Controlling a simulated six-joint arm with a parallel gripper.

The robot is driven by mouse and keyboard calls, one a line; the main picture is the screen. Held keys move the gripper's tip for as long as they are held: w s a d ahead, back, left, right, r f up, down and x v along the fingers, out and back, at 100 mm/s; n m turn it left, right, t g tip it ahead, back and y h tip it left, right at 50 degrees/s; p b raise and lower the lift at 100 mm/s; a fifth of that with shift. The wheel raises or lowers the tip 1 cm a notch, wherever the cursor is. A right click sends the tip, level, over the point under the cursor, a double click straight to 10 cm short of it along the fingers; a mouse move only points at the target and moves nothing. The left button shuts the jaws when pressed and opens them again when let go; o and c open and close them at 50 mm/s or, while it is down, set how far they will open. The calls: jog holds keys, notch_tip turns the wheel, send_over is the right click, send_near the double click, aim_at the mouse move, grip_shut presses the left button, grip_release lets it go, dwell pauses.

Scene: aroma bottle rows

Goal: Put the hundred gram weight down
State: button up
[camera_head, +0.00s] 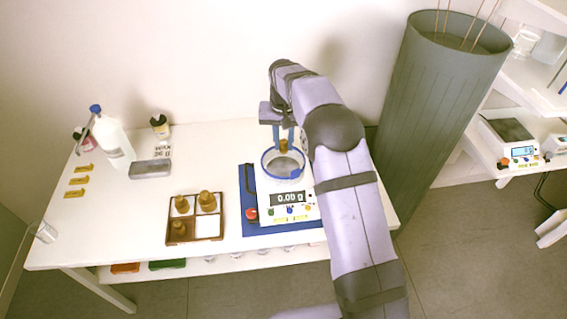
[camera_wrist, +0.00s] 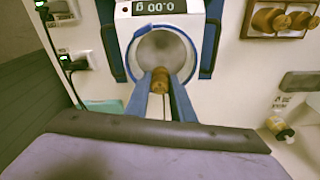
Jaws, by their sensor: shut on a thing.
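My gripper (camera_head: 284,138) is shut on a brass weight (camera_head: 284,147), which also shows between the fingertips in the wrist view (camera_wrist: 160,80). The weight is at the round blue-rimmed pan (camera_head: 283,170) of the white balance (camera_head: 267,207), over its far part. The balance display (camera_head: 288,198) reads 0.00 g. The pan also shows in the wrist view (camera_wrist: 162,45), with the weight at its near edge. A brown weight box (camera_head: 181,241) left of the balance holds several brass weights (camera_head: 207,201) and has a bare white square (camera_head: 208,226).
The balance stands on a blue mat (camera_head: 249,215). At the left of the white table are a wash bottle (camera_head: 113,140), a grey block (camera_head: 150,170), yellow labels (camera_head: 78,182) and small bottles (camera_head: 160,127). A tall grey bin (camera_head: 440,100) stands right. The table between block and balance is clear.

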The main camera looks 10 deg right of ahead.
aim_at(284, 144)
jog(key=shift+f+p, duration=1.15)
jog(key=shift+f, duration=3.05)
jog(key=shift+f, duration=0.1)
jog(key=shift+f, duration=0.1)
jog(key=o, duration=0.9)
jog(key=r+b, duration=0.1)
jog(key=r, duration=0.3)
jog(key=s+r+b, duration=0.1)
jog(key=r, duration=0.7)
jog(key=shift+s+a+r+b, duration=0.2)
jog(key=shift+s+b, duration=0.05)
jog(key=shift+b, duration=0.15)
